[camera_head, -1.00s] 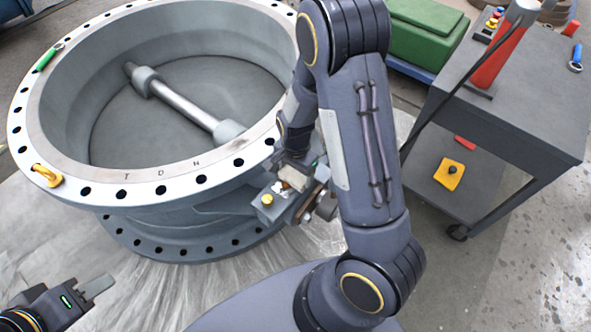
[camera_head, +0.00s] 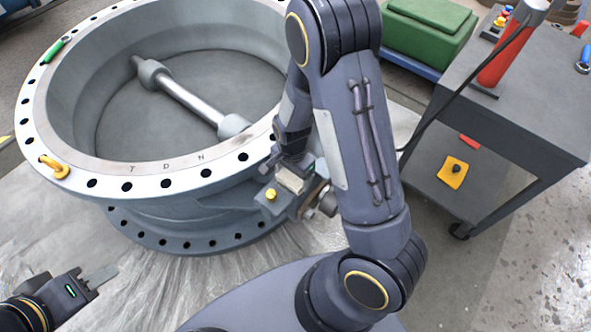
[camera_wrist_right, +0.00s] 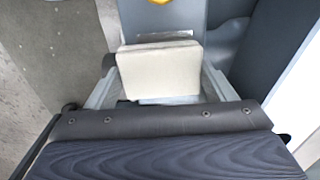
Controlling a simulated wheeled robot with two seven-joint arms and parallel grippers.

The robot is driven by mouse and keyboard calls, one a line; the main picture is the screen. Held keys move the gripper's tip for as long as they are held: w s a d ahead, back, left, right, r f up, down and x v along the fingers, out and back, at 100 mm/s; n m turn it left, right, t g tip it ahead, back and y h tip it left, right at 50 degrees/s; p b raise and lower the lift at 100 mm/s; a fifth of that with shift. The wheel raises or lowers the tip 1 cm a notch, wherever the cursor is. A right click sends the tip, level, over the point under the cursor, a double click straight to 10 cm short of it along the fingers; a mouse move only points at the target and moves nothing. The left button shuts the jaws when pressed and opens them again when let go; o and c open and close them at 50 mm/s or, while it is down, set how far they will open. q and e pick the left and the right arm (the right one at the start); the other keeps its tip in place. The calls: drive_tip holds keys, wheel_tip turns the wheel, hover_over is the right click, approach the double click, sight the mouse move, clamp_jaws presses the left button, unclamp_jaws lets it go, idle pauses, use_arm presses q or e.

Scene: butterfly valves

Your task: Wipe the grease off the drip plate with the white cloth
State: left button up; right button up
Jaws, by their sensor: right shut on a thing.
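The white cloth (camera_head: 289,180) is a small folded off-white pad. My right gripper (camera_wrist_right: 158,82) is shut on it, with a finger at each side of the pad in the right wrist view.
A dark tool cart (camera_head: 520,105) stands at right. Plastic sheeting (camera_head: 150,250) covers the floor below the valve.

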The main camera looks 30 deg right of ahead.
drive_tip(key=shift+w+d+r, duration=0.1)
drive_tip(key=shift+w+d, duration=0.2)
drive_tip(key=shift+d, duration=0.4)
drive_tip(key=shift+w+d, duration=0.25)
drive_tip(key=shift+d, duration=0.4)
drive_tip(key=shift+s+a, duration=0.35)
drive_tip(key=shift+a, duration=0.4)
drive_tip(key=shift+s+a+p, duration=0.3)
drive_tip(key=shift+a+p, duration=0.15)
drive_tip(key=shift+a, duration=0.25)
drive_tip(key=shift+w+d, duration=0.35)
drive_tip(key=shift+d, duration=0.4)
drive_tip(key=shift+w+d+f, duration=0.2)
drive_tip(key=shift+w+d, duration=0.05)
drive_tip(key=shift+d, duration=0.45)
wheel_tip(320, 180, up, 8)
drive_tip(key=p, duration=0.7)
